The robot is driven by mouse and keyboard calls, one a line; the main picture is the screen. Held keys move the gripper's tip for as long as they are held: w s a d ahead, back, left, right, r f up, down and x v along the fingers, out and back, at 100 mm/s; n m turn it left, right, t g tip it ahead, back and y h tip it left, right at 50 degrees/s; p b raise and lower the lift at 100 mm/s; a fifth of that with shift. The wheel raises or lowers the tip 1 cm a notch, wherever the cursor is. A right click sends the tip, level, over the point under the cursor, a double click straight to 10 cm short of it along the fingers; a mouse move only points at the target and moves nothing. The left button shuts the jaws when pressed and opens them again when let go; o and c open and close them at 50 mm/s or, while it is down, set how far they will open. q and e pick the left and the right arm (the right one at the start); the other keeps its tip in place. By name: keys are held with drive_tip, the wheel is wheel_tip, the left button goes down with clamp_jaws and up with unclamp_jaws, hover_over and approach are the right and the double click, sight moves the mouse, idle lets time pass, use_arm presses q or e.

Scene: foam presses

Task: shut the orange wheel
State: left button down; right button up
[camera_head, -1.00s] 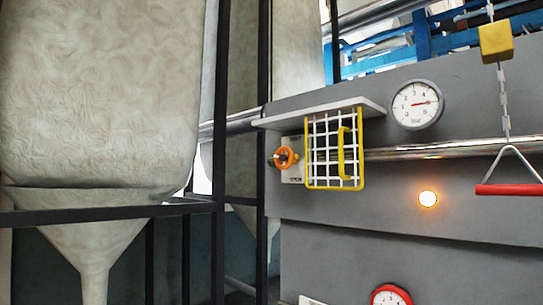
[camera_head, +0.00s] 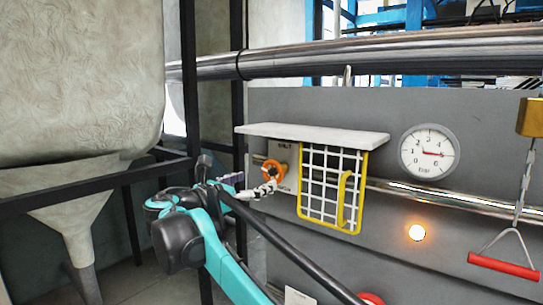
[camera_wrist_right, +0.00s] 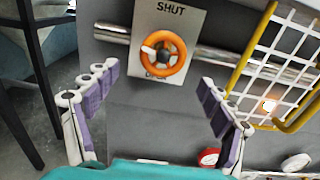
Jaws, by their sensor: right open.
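The orange wheel (camera_head: 275,170) is mounted on a pale plate on the grey panel. In the right wrist view the wheel (camera_wrist_right: 163,53) is an orange ring with a dark hub and a white mark at its left. The plate (camera_wrist_right: 168,20) reads SHUT above the wheel; the lettering below it is partly covered. My right gripper (camera_head: 254,184) is just in front of and below-left of the wheel in the head view. In the wrist view its purple-padded fingers (camera_wrist_right: 158,76) are spread wide and empty, with the wheel beyond and between them. My left gripper is not in view.
A white grid guard with a yellow frame (camera_head: 357,190) stands right of the wheel, under a pale shelf (camera_head: 312,135). A chrome pipe (camera_wrist_right: 215,55) runs behind. A gauge (camera_head: 429,153), a lit lamp (camera_head: 416,232) and a red pull handle (camera_head: 503,266) are farther right. Dark posts (camera_head: 190,90) stand left.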

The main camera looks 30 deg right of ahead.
sight(271, 175)
drive_tip(key=p+x, duration=0.1)
drive_tip(key=x, duration=0.6)
drive_tip(key=shift+d+r, duration=0.15)
drive_tip(key=shift+d, duration=0.25)
drive_tip(key=c, duration=1.2)
